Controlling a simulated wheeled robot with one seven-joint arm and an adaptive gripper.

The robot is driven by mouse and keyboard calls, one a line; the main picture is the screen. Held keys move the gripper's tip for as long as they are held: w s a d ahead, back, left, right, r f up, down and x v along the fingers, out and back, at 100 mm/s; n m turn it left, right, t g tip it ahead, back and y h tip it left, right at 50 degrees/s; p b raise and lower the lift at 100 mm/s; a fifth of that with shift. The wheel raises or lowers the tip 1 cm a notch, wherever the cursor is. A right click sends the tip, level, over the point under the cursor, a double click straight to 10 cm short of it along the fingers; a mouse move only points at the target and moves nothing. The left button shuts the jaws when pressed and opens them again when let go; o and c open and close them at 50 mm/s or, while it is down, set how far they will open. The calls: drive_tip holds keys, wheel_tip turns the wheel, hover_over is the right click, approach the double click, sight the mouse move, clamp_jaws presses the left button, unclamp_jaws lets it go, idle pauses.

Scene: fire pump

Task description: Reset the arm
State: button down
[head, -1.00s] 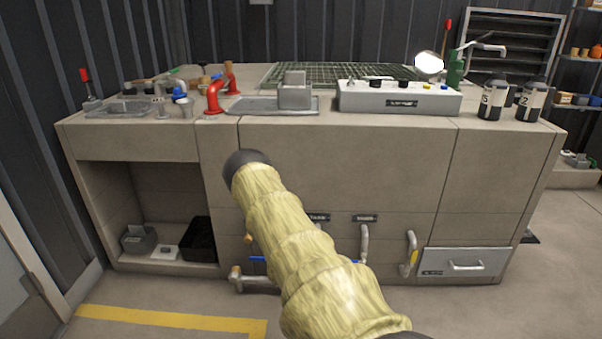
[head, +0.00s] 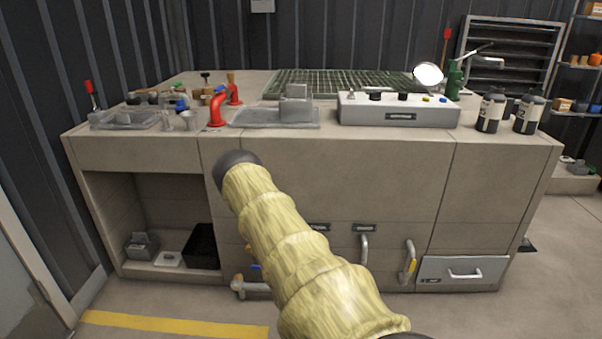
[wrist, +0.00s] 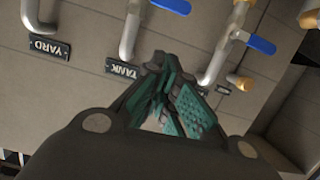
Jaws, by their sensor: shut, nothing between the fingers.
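My arm, in a pale yellow sleeve, reaches up from the bottom of the head view towards the front of the workbench (head: 345,165). Its dark end shows there, but the fingers are hidden. In the wrist view my gripper (wrist: 160,105) is shut and empty, its green padded fingers together. Beyond the fingers is the bench front with a YARD label (wrist: 49,47), a TANK label (wrist: 121,68) and grey pipes. Blue-handled valves (wrist: 262,45) show at the upper right of the wrist view. I cannot tell whether the fingers touch any pipe.
A drawer (head: 463,271) is at lower right. An open cubby with a black bin (head: 203,246) is at left. Floor is clear at right.

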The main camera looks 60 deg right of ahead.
drive_tip(key=shift+a, duration=0.15)
idle(0.5)
drive_tip(key=a+f+n+g+y, duration=0.1)
drive_tip(key=a+f+n+y, duration=0.2)
drive_tip(key=a, duration=1)
drive_tip(key=a+f+n+y, duration=0.2)
drive_tip(key=a+f+y, duration=0.25)
drive_tip(key=a, duration=0.75)
drive_tip(key=s+a+r+n+g+y, duration=0.2)
drive_tip(key=s+a+n+g+y, duration=0.1)
drive_tip(key=s+a, duration=0.75)
drive_tip(key=s+a+r+n+g+y, duration=0.1)
drive_tip(key=s+a+n+g+y, duration=0.2)
drive_tip(key=s+a, duration=0.7)
drive_tip(key=w+a+r+p, duration=0.1)
drive_tip(key=a+r+p, duration=0.1)
drive_tip(key=r+p, duration=1)
drive_tip(key=w+a+r+p, duration=0.1)
drive_tip(key=a+r+p, duration=0.1)
drive_tip(key=r+p, duration=1.1)
drive_tip(key=shift+r, duration=0.3)
